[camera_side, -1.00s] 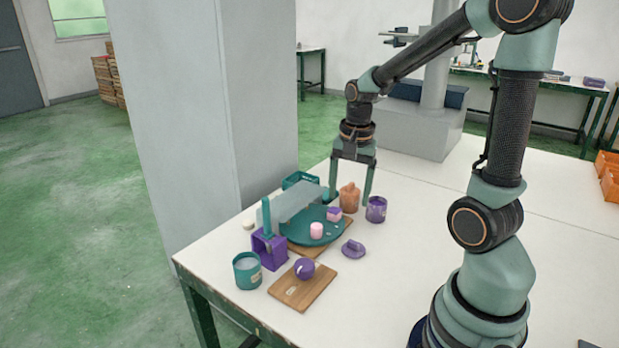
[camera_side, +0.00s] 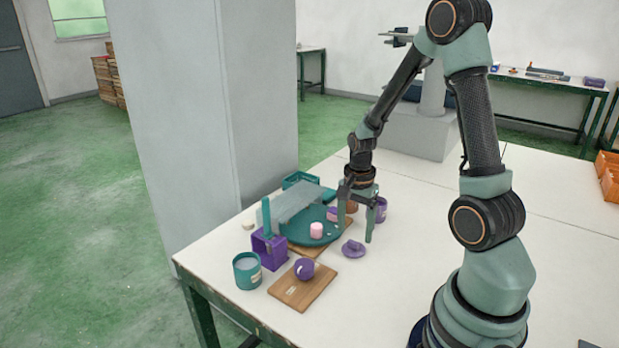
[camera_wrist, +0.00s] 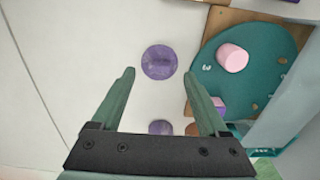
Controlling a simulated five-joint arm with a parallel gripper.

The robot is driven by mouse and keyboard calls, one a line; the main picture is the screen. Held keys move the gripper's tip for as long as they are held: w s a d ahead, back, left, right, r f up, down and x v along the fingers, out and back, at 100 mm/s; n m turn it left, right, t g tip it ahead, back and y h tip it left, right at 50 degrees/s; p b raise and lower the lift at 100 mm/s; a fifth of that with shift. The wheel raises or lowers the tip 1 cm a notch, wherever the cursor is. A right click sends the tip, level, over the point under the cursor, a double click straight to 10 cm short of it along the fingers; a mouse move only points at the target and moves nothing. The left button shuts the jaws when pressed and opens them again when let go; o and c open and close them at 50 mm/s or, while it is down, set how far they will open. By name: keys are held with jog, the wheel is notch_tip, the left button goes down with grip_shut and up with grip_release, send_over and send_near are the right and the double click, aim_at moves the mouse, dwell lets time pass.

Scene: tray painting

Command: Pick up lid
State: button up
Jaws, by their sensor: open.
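The purple lid (camera_side: 353,248) is a small round disc with a raised knob. It lies on the white table just right of the teal tray. In the wrist view the lid (camera_wrist: 159,62) shows from above, just ahead of the fingertips and roughly between their lines. My gripper (camera_side: 355,237) is open and empty, its fingers pointing down near the lid on the side away from the camera. In the wrist view my gripper (camera_wrist: 160,78) has its fingers wide apart, with the lid beyond them. My gripper partly hides the orange jar and purple cup in the side view.
The teal tray (camera_side: 300,238) holds a pink cylinder (camera_side: 316,230) and a purple block. A purple holder (camera_side: 269,250), a teal cup (camera_side: 247,271) and a purple ball (camera_side: 304,268) on a wooden board (camera_side: 290,294) stand nearer. The table right of the lid is clear.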

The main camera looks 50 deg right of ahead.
aim_at(354, 242)
jog(key=shift+f, duration=1.85)
grip_shut()
jog(key=shift+r, duration=0.15)
